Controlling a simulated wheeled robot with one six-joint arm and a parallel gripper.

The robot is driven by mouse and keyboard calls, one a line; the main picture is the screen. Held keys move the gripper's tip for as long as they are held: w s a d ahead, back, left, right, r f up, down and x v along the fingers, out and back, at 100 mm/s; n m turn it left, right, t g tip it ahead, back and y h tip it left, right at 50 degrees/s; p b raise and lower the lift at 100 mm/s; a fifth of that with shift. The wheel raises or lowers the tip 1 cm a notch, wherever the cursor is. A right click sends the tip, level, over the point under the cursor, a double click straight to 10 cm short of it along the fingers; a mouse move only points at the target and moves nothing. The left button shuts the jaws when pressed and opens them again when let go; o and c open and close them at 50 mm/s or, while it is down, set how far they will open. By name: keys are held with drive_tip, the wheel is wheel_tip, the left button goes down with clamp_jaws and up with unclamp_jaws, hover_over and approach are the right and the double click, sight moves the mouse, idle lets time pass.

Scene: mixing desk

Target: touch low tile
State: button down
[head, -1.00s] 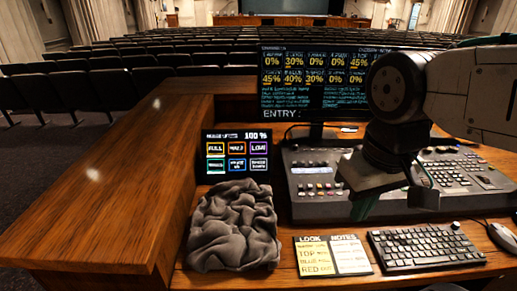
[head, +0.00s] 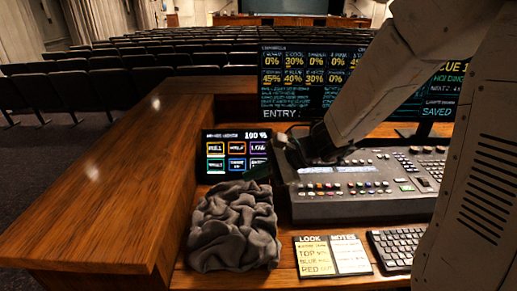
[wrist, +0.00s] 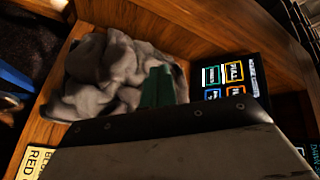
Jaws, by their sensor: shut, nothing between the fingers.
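A dark touch screen (head: 237,155) stands upright on the desk, showing 100 % above two rows of outlined tiles. The low tile (head: 258,148), outlined in purple, is at the right end of the top row. My gripper (head: 268,170) is just right of the screen's lower right part; contact cannot be made out. In the wrist view my green fingers (wrist: 158,88) are shut and empty, in front of the grey cloth. The screen (wrist: 225,78) also shows there, turned sideways, with the low tile hidden behind my gripper's body.
A crumpled grey cloth (head: 234,227) lies right below the screen. The mixing console (head: 360,190) is to the right, with a monitor (head: 300,85) behind it. Note cards (head: 332,256) and a keyboard (head: 397,246) lie in front. Bare wood (head: 110,200) is on the left.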

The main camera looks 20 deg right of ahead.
drive_tip(key=w+m+t, duration=0.1)
drive_tip(key=w, duration=0.1)
drive_tip(key=w+d+f+m+t, duration=0.1)
drive_tip(key=w+m, duration=0.1)
drive_tip(key=w+d+m+t, duration=0.1)
drive_tip(key=w, duration=0.1)
drive_tip(key=shift+d+f+m+h, duration=0.2)
drive_tip(key=shift+f+m+h, duration=0.1)
drive_tip(key=shift+f+h, duration=0.1)
drive_tip(key=w+d+m+t+h, duration=0.2)
drive_tip(key=w+d+m+t, duration=0.1)
drive_tip(key=w+m, duration=0.1)
drive_tip(key=shift+w+d+r+m, duration=0.3)
drive_tip(key=shift+w+d+r, duration=0.1)
drive_tip(key=shift+w, duration=0.05)
approach(252, 149)
drive_tip(key=shift+a+x, duration=0.3)
drive_tip(key=shift+x, duration=1.95)
drive_tip(key=shift+s, duration=0.1)
drive_tip(key=shift+w+d+f, duration=0.1)
drive_tip(key=shift+w, duration=0.15)
